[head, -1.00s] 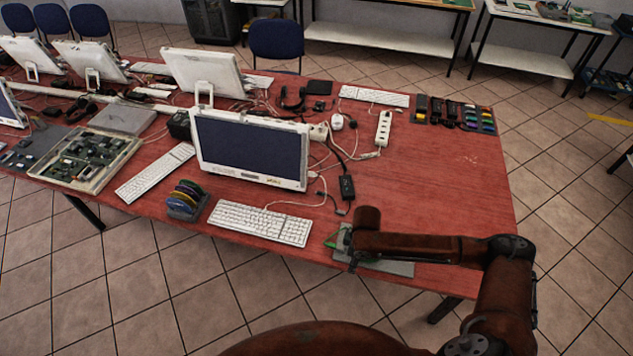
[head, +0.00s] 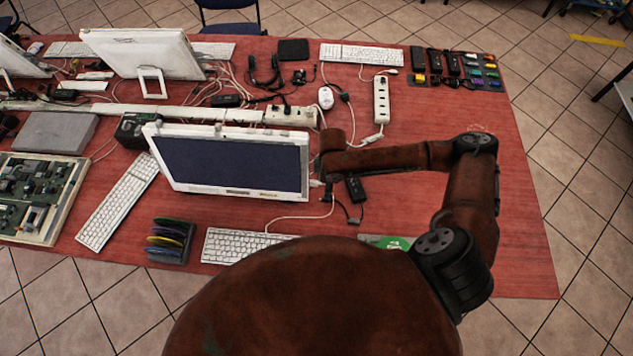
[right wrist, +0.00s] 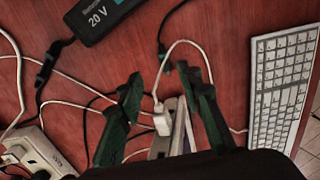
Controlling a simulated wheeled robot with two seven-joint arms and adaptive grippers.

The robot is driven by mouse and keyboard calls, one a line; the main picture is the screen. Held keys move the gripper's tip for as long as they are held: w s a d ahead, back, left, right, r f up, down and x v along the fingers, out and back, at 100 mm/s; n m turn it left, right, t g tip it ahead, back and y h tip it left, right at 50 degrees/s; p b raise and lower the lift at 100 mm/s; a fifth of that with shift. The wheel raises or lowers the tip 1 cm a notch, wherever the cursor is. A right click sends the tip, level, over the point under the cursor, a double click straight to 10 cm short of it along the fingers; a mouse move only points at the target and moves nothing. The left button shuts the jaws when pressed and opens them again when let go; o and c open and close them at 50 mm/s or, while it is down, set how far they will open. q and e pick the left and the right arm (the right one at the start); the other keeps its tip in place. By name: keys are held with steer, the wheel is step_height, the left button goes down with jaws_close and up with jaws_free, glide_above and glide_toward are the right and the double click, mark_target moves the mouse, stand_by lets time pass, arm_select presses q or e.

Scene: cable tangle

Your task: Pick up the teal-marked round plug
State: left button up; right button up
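My right gripper (right wrist: 166,112) is open in the right wrist view, its two dark green fingers apart. A white cable connector (right wrist: 160,120) and a white monitor edge (right wrist: 182,128) show between and below the fingers. A thin black cable ends in a small dark tip with a faint teal tint (right wrist: 164,60), beyond the fingers; I cannot tell surely that it is the teal-marked round plug. A black plug piece (right wrist: 50,62) lies on another cable at left. In the head view my right gripper (head: 328,190) points down beside the monitor's right edge. My left gripper is not in view.
A black 20 V adapter (right wrist: 104,16) lies on the red table, also in the head view (head: 356,190). The monitor (head: 232,165) stands close to the gripper. White cables cross nearby. A keyboard (right wrist: 284,85) and a white power strip (right wrist: 38,152) flank the area.

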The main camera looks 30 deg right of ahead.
mark_target(325, 200)
steer(key=shift+f, duration=0.35)
steer(key=f, duration=0.2)
steer(key=shift+s+a+f, duration=0.1)
steer(key=shift+s+f, duration=0.15)
steer(key=shift+f, duration=0.1)
steer(key=f, duration=0.4)
steer(key=shift+s+f, duration=0.1)
steer(key=shift+s, duration=0.15)
steer(key=shift+w, duration=0.1)
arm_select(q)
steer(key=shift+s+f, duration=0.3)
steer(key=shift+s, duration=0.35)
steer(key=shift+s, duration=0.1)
arm_select(e)
steer(key=shift+c, duration=0.6)
steer(key=c, duration=0.5)
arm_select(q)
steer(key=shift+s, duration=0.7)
arm_select(e)
jaws_close()
